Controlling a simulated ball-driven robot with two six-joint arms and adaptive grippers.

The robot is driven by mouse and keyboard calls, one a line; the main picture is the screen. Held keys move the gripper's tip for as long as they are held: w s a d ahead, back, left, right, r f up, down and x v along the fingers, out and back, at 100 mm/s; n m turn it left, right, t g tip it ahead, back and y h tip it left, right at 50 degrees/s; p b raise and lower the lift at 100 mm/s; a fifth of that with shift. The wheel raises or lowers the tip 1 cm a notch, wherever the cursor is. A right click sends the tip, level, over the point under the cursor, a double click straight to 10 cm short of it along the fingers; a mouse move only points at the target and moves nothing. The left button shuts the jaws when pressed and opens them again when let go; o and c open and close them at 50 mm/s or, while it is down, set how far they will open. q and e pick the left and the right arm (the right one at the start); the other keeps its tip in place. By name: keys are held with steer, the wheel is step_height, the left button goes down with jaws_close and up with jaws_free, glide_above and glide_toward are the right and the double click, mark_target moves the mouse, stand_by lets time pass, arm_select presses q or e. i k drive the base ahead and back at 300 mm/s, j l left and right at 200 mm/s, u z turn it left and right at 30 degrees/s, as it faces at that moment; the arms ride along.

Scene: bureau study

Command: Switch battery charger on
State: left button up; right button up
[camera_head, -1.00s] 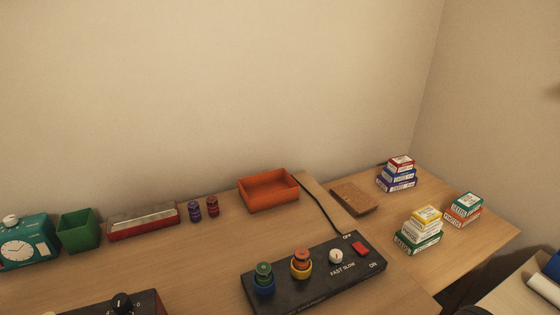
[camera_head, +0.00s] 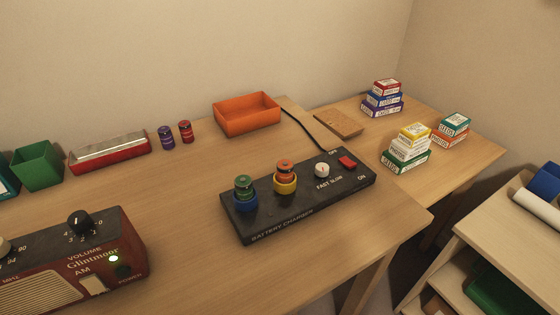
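The battery charger (camera_head: 300,197) is a black slab lying on the wooden desk, with "BATTERY CHARGER" on its front edge. A red switch (camera_head: 347,162) sits at its right end between the OFF mark at the back and the ON mark at the front. I cannot tell clearly which way the switch is tipped. A white FAST/SLOW knob (camera_head: 322,170) is left of it. A green battery (camera_head: 243,187) stands in a blue ring and an orange battery (camera_head: 285,169) in a yellow ring. Neither of my grippers is in view.
A red radio (camera_head: 80,264) stands front left. Behind are an orange tray (camera_head: 246,115), purple (camera_head: 166,138) and red (camera_head: 186,132) batteries, and a red-and-silver box (camera_head: 110,152). Stacked small boxes (camera_head: 407,148) stand right. A shelf unit (camera_head: 500,240) is lower right. Desk around the charger is clear.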

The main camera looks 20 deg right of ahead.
mark_target(345, 161)
steer(key=z, duration=1.2)
